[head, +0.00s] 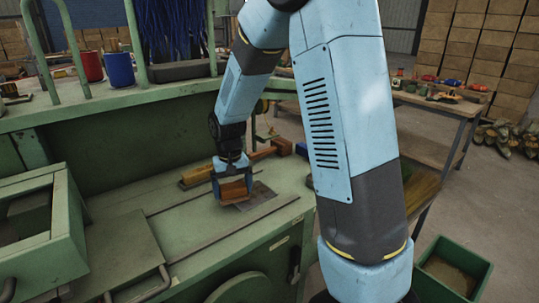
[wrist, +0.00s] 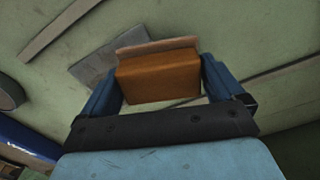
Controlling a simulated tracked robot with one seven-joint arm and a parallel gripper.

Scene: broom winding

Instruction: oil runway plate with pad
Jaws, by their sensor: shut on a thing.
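My gripper (head: 232,188) is shut on a brown-orange block-like pad (head: 233,189) above the green bench top. In the wrist view the pad (wrist: 158,76) sits between the two blue fingers of my gripper (wrist: 160,82). A flat grey plate (head: 258,195), which looks like the runway plate, lies on the bench beside and partly under the pad. It also shows in the wrist view (wrist: 93,68), partly hidden by the pad. I cannot tell whether the pad touches the plate.
The green machine bench (head: 165,210) has narrow dark rails. A green open box (head: 40,230) stands at the left. Red (head: 92,66) and blue (head: 119,69) cups stand on the upper shelf. A wooden-handled tool lies behind my gripper. A green bin (head: 452,272) is at lower right.

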